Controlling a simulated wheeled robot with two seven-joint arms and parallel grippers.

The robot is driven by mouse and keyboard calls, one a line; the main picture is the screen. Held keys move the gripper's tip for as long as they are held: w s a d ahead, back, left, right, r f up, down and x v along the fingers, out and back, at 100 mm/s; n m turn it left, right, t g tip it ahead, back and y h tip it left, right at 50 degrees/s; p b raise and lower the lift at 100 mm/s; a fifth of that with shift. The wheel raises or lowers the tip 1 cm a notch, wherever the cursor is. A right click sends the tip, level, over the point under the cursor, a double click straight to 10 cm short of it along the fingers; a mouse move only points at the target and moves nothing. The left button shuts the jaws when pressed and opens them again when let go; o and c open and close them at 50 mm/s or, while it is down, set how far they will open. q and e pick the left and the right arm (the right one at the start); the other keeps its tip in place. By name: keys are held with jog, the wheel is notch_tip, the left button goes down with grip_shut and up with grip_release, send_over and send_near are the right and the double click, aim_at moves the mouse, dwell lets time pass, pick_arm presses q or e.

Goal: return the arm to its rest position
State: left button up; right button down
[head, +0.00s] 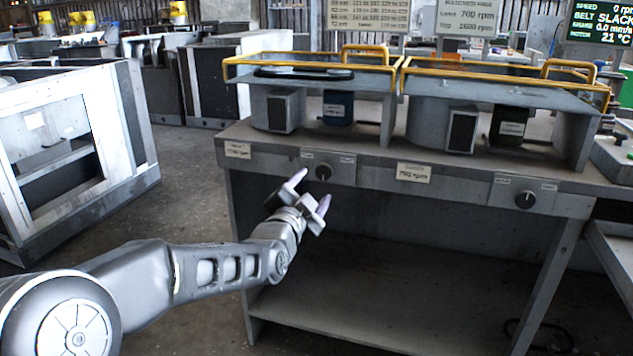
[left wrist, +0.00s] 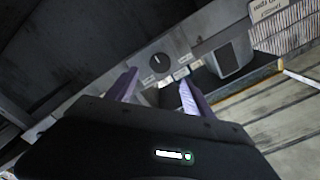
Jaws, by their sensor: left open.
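My left gripper (head: 307,198) is in front of the grey workbench, just below and left of a black rotary knob (head: 323,172) on the bench's front panel. The two fingers are apart and nothing is between them. In the left wrist view the open fingers (left wrist: 160,90) point toward the bench front, and the knob (left wrist: 160,63) shows beyond them. The gripper looks apart from the knob. My left arm reaches in from the lower left. My right gripper is in neither view.
The workbench (head: 390,165) carries two housings with yellow rails (head: 313,60). A second knob (head: 525,199) sits further right on the panel. A lower shelf (head: 350,310) lies under the bench. A grey metal frame (head: 140,135) stands at left, with open floor (head: 195,190) between.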

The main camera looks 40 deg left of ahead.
pick_arm(q)
jog(key=shift+s, duration=0.15)
dwell(0.5)
jog(key=s+d+f+n+g+h, duration=0.1)
jog(key=d+f+n+g+h, duration=0.15)
jog(key=d+f, duration=0.6)
jog(key=s+d+f+n+g+h, duration=0.1)
jog(key=d+f+n+g+h, duration=0.2)
jog(key=f, duration=1.1)
jog(key=s+d+f+n+g+h, duration=0.1)
jog(key=d+f+n+g, duration=0.1)
jog(key=d+f, duration=0.75)
jog(key=s+d+f+g+h, duration=0.2)
jog(key=s+d+f+g, duration=0.2)
jog(key=s+d+f, duration=0.55)
jog(key=s+d+f+g+h, duration=0.1)
jog(key=s+d+f+g, duration=0.4)
jog(key=s+f, duration=0.8)
jog(key=s+d+r+p, duration=0.1)
jog(key=r+p, duration=1.3)
jog(key=s+d+r+p, duration=0.1)
jog(key=d+r+p, duration=0.1)
jog(key=r+p, duration=1.2)
jog(key=shift+s, duration=0.15)
